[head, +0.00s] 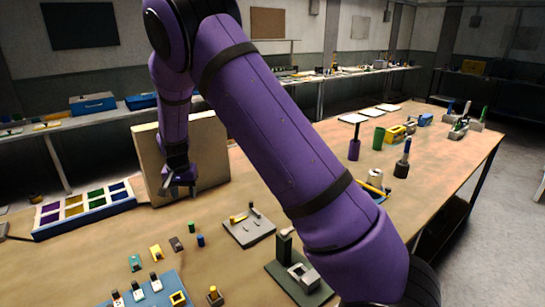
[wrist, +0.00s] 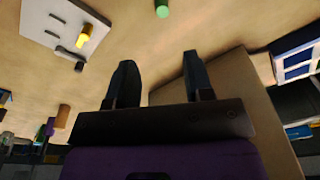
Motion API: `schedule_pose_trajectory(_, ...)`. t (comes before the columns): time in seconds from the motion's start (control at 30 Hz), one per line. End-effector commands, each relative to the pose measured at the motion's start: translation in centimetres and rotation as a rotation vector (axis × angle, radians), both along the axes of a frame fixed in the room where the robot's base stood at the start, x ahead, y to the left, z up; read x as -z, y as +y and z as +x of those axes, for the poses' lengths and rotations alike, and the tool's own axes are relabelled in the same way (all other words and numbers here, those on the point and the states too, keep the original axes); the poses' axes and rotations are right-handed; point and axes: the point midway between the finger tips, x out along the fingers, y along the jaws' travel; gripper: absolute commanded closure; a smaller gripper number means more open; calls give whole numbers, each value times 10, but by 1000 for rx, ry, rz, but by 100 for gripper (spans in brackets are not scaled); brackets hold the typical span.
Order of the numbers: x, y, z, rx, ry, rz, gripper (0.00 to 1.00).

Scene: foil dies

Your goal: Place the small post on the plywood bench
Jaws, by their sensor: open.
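The plywood bench (head: 330,160) is the wide tan surface. Short upright posts stand on it left of centre in the head view: a green one (head: 191,227) and a blue one (head: 201,240) close beside it. I cannot tell which piece is the small post. A green post, probably the same one, also shows at the top edge of the wrist view (wrist: 162,8). My gripper (head: 179,187) is open above the bench, beside an upright tan panel, behind the green and blue posts. Nothing shows between its fingers in the wrist view (wrist: 160,65).
The upright panel (head: 208,140) stands close by my gripper. A grey plate (head: 248,235) with small fittings lies right of the posts. A compartment tray (head: 85,212) is at left, a dark fixture (head: 275,265) in front. Bare bench surrounds the green and blue posts.

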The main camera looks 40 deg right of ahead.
Motion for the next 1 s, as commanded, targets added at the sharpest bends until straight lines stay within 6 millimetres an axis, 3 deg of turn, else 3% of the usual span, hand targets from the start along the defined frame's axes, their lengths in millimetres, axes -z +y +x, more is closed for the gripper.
schedule_pose_trajectory(0.27, -90, -17, -43, -67, -43, 65, 52)
schedule_pose_trajectory(0.5, -158, -32, -95, -149, -87, 100, 52)
schedule_pose_trajectory(0.7, -206, -43, -146, -222, -132, 111, 52)
schedule_pose_trajectory(1.0, -258, -57, -230, -336, -203, 92, 52)
